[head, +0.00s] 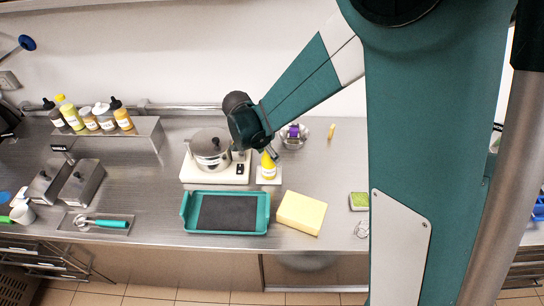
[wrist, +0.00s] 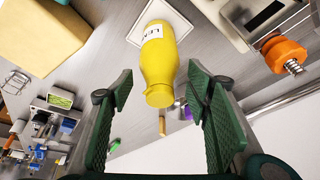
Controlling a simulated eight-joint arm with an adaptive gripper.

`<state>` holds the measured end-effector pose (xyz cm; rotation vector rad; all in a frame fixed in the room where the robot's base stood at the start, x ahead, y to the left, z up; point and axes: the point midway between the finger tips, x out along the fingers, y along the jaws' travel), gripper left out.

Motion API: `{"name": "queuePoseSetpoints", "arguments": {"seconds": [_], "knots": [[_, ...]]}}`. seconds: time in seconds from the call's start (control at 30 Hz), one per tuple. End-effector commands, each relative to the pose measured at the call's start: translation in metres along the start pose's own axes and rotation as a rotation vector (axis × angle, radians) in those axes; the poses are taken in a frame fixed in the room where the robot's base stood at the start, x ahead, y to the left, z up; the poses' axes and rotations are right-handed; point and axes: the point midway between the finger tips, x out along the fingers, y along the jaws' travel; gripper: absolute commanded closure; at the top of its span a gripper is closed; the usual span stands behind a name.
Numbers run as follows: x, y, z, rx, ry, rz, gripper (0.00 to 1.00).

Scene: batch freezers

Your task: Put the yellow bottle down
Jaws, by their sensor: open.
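The yellow bottle (head: 268,168) with a white label appears upright on a small white square mat (head: 260,181), just right of the hot plate. In the wrist view the bottle (wrist: 160,65) lies ahead, between the lines of my two green fingers, with its narrow end toward me. The mat (wrist: 136,30) shows behind its far end. My gripper (wrist: 158,88) is open, with clear gaps on both sides of the bottle. In the head view my gripper (head: 267,149) is directly above the bottle and partly hides its top.
A pot (head: 210,148) stands on a white hot plate (head: 215,175) to the left. A teal tray (head: 265,213) and yellow block (head: 301,213) are in front. A metal bowl (head: 301,143) with a purple item and a small yellow item (head: 331,131) are behind right. Counter right of the mat is clear.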

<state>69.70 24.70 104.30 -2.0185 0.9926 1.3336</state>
Motion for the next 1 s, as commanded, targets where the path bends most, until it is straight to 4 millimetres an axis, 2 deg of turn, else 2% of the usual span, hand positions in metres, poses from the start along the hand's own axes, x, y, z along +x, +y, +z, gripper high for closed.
{"name": "queuePoseSetpoints", "arguments": {"seconds": [0.3, 0.5, 0.7, 1.0], "knots": [[-0.04, 0.001, 0.0, 0.0, 0.0, 0.0, 0.52], [-0.059, 0.0, 0.0, -0.001, 0.0, 0.0, 0.52], [-0.067, 0.0, 0.0, 0.0, 0.0, 0.001, 0.52], [-0.068, 0.0, 0.0, 0.0, 0.0, 0.001, 0.52]]}}
